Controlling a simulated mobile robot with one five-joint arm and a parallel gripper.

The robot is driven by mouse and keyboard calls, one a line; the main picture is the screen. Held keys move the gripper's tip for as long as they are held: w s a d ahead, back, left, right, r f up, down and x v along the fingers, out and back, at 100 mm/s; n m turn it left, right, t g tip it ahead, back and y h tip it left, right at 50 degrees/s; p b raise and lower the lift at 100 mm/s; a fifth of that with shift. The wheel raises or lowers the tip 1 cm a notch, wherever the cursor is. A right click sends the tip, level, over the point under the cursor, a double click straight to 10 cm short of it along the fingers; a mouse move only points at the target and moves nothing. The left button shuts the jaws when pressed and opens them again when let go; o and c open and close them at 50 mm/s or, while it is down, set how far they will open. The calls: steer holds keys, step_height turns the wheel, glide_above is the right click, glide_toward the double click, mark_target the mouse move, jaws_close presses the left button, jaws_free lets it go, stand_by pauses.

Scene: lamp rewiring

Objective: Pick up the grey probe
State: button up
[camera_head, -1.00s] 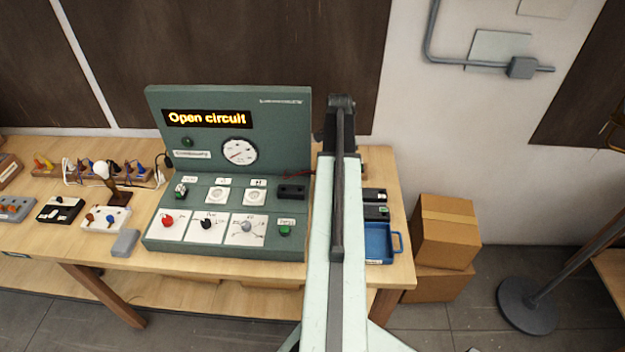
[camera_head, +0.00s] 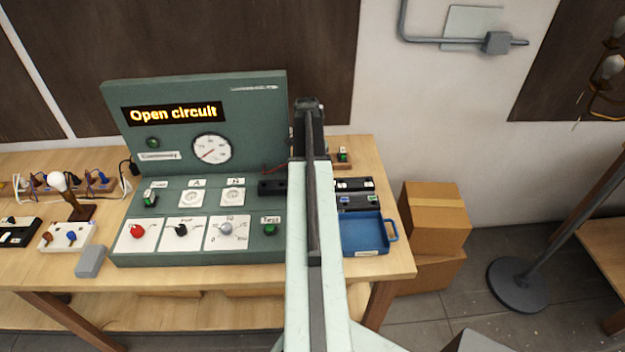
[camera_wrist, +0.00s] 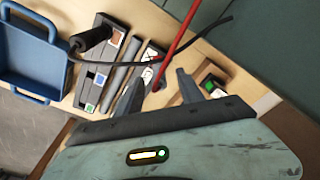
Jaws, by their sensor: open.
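In the wrist view a dark grey cylindrical handle (camera_wrist: 92,40), which looks like the probe, lies by the blue tray, over the end of a labelled module. A dark cable (camera_wrist: 150,62) runs from it to the upper right. My gripper (camera_wrist: 160,80) is open and empty, with its two fingers apart. The handle is up and left of the fingers, clear of them. A red rod or lead (camera_wrist: 180,42) crosses beyond the gap between the fingers. In the head view I cannot make out the probe, and my arm hides part of the bench.
The blue tray (camera_head: 385,237) and dark modules (camera_head: 372,202) sit at the bench's right end. A green test panel (camera_head: 260,110) reading "Open circuit" stands left of my arm. A small green switch (camera_wrist: 213,84) is near the right finger. Cardboard boxes (camera_head: 437,218) stand right of the bench.

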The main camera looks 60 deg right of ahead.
steer(key=f+b, duration=0.5)
steer(key=shift+s+d+f, duration=0.1)
steer(key=shift+d, duration=0.2)
steer(key=shift+c, duration=0.4)
jaws_close()
steer(key=shift+r+p, duration=0.3)
